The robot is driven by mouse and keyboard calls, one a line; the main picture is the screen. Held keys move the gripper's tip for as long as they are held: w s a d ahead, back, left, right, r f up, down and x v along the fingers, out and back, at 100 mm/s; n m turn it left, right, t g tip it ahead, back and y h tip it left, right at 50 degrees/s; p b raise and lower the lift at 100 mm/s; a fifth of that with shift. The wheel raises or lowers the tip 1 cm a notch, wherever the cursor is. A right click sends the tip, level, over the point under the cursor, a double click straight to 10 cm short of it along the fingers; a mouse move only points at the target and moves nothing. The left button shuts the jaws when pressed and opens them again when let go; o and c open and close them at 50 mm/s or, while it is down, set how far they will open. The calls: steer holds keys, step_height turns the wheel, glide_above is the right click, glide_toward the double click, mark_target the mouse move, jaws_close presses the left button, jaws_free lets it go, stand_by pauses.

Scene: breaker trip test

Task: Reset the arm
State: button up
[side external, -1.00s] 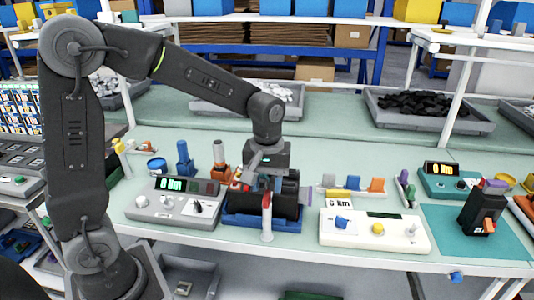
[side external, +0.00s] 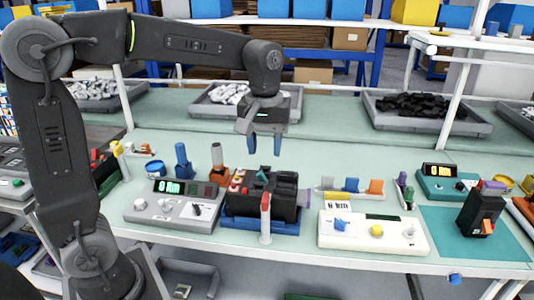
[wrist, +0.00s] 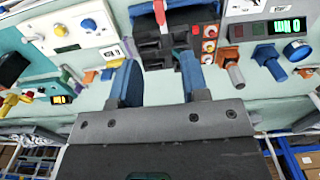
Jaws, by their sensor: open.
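My gripper (side external: 265,144) is open and empty, raised above the table behind the black breaker. Its two blue fingers also show apart in the wrist view (wrist: 160,82), with nothing between them. The black breaker (side external: 281,196) sits in a blue holder (side external: 238,217) at mid-table, with red and yellow parts on its left side. A red-tipped white lever (side external: 266,215) stands upright in front of it. In the wrist view the breaker (wrist: 178,18) is at the top, beyond the fingers, with a red handle.
A grey tester (side external: 172,206) with a lit display stands left of the breaker, and a white panel (side external: 373,232) with knobs stands right. A black-and-orange device (side external: 482,212) sits on a teal mat. Trays (side external: 430,112) line the back. The table behind the breaker is mostly clear.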

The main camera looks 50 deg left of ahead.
steer(key=s+d+f+m+t, duration=0.1)
steer(key=s+f+m+t, duration=0.1)
steer(key=s+m+t, duration=0.3)
steer(key=s+m, duration=0.4)
steer(key=s, duration=0.6)
steer(key=shift+s+d+t, duration=0.25)
steer(key=shift+d+t, duration=0.05)
